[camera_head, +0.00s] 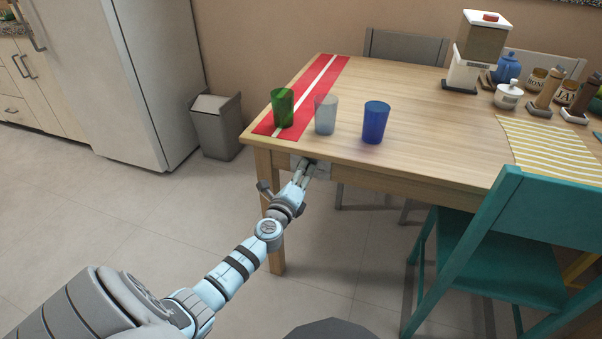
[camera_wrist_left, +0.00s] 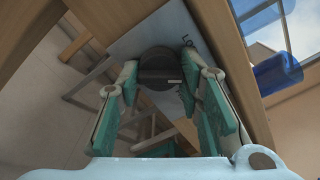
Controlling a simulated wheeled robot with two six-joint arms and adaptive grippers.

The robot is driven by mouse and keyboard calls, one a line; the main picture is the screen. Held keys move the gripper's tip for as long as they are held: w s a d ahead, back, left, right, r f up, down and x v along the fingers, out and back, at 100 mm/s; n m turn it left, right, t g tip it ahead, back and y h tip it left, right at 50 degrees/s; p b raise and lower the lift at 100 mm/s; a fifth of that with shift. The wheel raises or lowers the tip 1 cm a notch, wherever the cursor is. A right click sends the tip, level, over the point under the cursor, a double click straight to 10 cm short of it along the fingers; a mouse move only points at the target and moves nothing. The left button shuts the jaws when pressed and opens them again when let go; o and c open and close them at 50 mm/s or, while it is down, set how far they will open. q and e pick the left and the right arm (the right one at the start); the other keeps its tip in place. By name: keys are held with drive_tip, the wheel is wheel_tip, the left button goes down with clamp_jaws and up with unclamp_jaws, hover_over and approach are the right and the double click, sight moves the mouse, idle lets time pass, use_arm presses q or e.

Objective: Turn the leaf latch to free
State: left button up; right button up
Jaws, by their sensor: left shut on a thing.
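The leaf latch shows in the left wrist view as a dark round knob (camera_wrist_left: 160,68) on a grey plate (camera_wrist_left: 150,28) under the table edge. Lettering beginning "LO" is partly visible on the plate; the rest is hidden. My left gripper (camera_wrist_left: 163,80) is shut on the knob, one finger on each side. In the head view my left gripper (camera_head: 309,166) is at the table's front edge, below the cups, and mostly hides the latch. My right gripper is not in view.
The wooden table (camera_head: 420,100) carries a green cup (camera_head: 283,108), a clear cup (camera_head: 325,115) and a blue cup (camera_head: 375,122) near this edge. A red runner (camera_head: 322,77) lies at its left end. A teal chair (camera_head: 495,250) stands at the right. Floor is clear at left.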

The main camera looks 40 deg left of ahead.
use_arm(q)
drive_tip(key=shift+m+p, duration=0.8)
drive_tip(key=shift+m, duration=4.7)
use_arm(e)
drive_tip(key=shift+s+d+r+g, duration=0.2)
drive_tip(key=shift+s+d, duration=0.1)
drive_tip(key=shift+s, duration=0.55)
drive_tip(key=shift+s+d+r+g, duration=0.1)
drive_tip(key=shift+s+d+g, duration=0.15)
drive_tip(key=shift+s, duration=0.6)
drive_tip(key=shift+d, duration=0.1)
use_arm(q)
drive_tip(key=o, duration=1.2)
drive_tip(key=shift+c, duration=0.2)
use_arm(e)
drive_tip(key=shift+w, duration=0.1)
use_arm(q)
drive_tip(key=v, duration=1.2)
